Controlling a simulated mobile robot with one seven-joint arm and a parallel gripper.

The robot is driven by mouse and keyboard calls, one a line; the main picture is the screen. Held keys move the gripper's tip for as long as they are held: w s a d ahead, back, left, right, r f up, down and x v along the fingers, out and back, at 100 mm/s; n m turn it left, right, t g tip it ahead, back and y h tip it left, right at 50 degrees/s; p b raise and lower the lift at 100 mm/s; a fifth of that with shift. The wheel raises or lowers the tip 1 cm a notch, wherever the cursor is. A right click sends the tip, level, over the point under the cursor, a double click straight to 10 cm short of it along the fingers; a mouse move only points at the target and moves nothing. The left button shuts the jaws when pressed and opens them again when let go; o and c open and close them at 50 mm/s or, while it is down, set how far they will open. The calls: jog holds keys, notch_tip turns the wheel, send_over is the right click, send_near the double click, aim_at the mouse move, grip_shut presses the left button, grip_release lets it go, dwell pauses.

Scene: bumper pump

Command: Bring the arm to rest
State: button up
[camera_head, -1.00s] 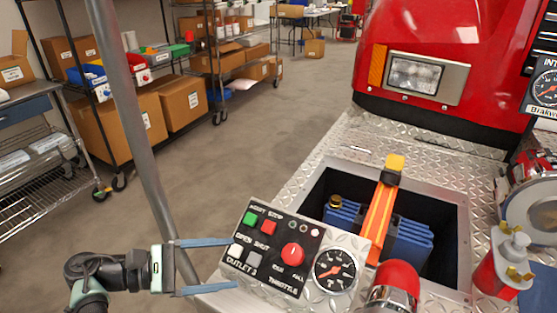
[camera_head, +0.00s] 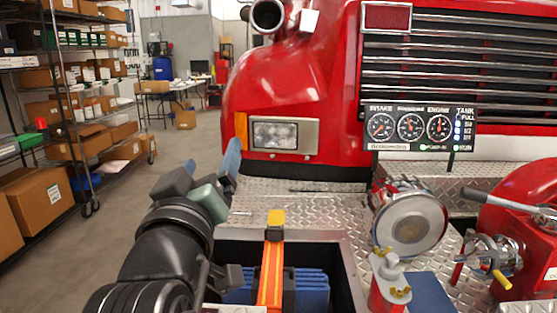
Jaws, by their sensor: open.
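My gripper (camera_head: 228,168) is in the left middle of the head view, raised above the diamond-plate bumper and pointing away from me toward the red truck front. One blue finger shows clearly; the other is mostly hidden behind the gripper body. I see nothing held between the fingers. My dark arm rises from the bottom left and covers the left part of the bumper well. The gripper appears left of and below the headlight (camera_head: 285,134); I cannot tell how far it is from the truck.
An orange strap (camera_head: 271,275) crosses blue folded hose (camera_head: 310,288) in the well. A gauge panel (camera_head: 412,127), a round silver cap (camera_head: 413,224) and red valve fittings (camera_head: 503,250) stand at right. Shelves with boxes (camera_head: 128,149) line the left; the floor between is clear.

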jog(key=s+d+r+m+t, duration=0.3)
jog(key=s+d+r+t, duration=0.15)
jog(key=s+r, duration=0.45)
jog(key=s+d+r+m+t, duration=0.2)
jog(key=s+d+r+t, duration=0.2)
jog(key=s+d+r, duration=0.35)
notch_tip(320, 180, up, 13)
jog(key=a+p, duration=0.2)
jog(key=p, duration=1.1)
jog(key=shift+s+a+r+g, duration=0.15)
jog(key=shift+a+g, duration=0.1)
jog(key=shift+g, duration=0.1)
dwell(1.4)
